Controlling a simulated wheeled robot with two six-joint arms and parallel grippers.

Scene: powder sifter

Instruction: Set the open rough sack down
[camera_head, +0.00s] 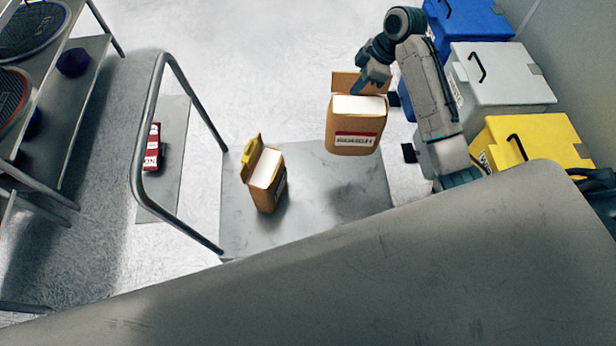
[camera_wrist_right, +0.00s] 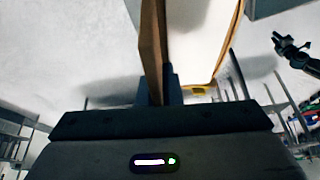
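An open brown sack (camera_head: 352,138) with a red-and-white label and white contents hangs upright over the far right part of the grey cart platform (camera_head: 325,215). My right gripper (camera_head: 372,82) is shut on its raised back flap. In the right wrist view the brown flap (camera_wrist_right: 152,50) stands between the dark fingers (camera_wrist_right: 158,88). The sack's underside is hidden, but it looks held above the platform. My left gripper is not in the head view; a small dark arm-like shape (camera_wrist_right: 290,48) in the right wrist view may be it.
A second open brown sack (camera_head: 268,190) with a yellow clip (camera_head: 250,150) stands on the platform's left part. The cart's handle rail (camera_head: 140,150) rises at left. Blue, white (camera_head: 500,90) and yellow (camera_head: 535,138) boxes stand at right. A red package (camera_head: 152,148) lies at left.

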